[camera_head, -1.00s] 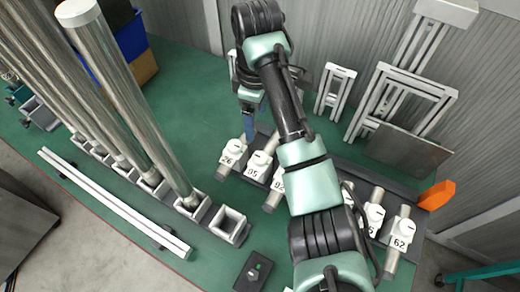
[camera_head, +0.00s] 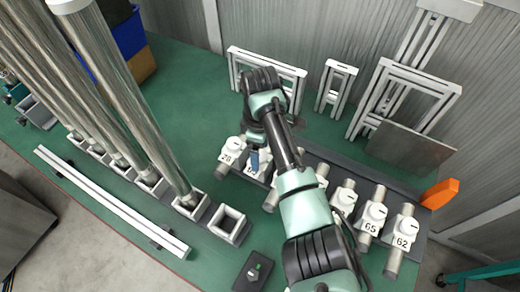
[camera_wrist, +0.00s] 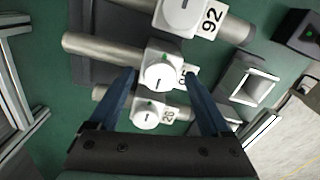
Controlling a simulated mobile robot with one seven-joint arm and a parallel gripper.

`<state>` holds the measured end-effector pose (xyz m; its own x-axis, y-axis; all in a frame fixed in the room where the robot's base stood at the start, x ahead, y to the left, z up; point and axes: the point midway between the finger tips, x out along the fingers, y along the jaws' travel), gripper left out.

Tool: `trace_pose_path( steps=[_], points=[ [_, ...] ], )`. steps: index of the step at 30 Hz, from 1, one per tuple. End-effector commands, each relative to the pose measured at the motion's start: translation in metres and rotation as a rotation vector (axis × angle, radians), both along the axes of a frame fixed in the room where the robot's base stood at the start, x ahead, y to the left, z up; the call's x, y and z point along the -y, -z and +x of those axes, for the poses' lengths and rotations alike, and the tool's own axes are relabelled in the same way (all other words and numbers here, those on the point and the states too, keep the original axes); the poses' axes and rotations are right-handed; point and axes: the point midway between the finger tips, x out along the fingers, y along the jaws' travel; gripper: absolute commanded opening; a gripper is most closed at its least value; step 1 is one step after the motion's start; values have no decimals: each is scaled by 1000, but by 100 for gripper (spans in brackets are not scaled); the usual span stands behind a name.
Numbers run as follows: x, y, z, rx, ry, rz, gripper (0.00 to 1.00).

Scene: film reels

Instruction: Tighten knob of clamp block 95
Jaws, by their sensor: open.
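Clamp block 95 (camera_head: 265,152) is second from the left in the row in the head view, partly covered by my gripper. In the wrist view it is the middle block, with a round white knob (camera_wrist: 159,76) bearing a dark line and a green mark beside it. Its label is mostly hidden there. My gripper (camera_wrist: 160,78) is open and empty. Its blue fingers stand to either side of the knob in the picture; I cannot tell the height gap. In the head view a blue finger (camera_head: 254,161) covers part of the block's label.
A block marked 26 or 28 (camera_head: 230,152) stands close on one side, and block 92 (camera_wrist: 184,14) on the other. Blocks 65 (camera_head: 373,218) and 62 (camera_head: 405,232) are farther right. A black box with a green mark (camera_head: 254,271) lies in front. Metal frames stand behind.

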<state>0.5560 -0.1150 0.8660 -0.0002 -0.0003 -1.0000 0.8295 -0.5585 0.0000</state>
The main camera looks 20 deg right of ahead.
Motion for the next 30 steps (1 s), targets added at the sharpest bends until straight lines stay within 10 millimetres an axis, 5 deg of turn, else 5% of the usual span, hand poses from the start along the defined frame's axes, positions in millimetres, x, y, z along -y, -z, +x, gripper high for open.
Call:
trace_pose_path(
  steps=[8, 21, 30],
  points=[
    [0, 1, 0, 0, 0, 0, 78],
    [0, 0, 0, 0, 0, 0, 0],
    [0, -1, 0, -1, 32, 1, 0]
  ],
)
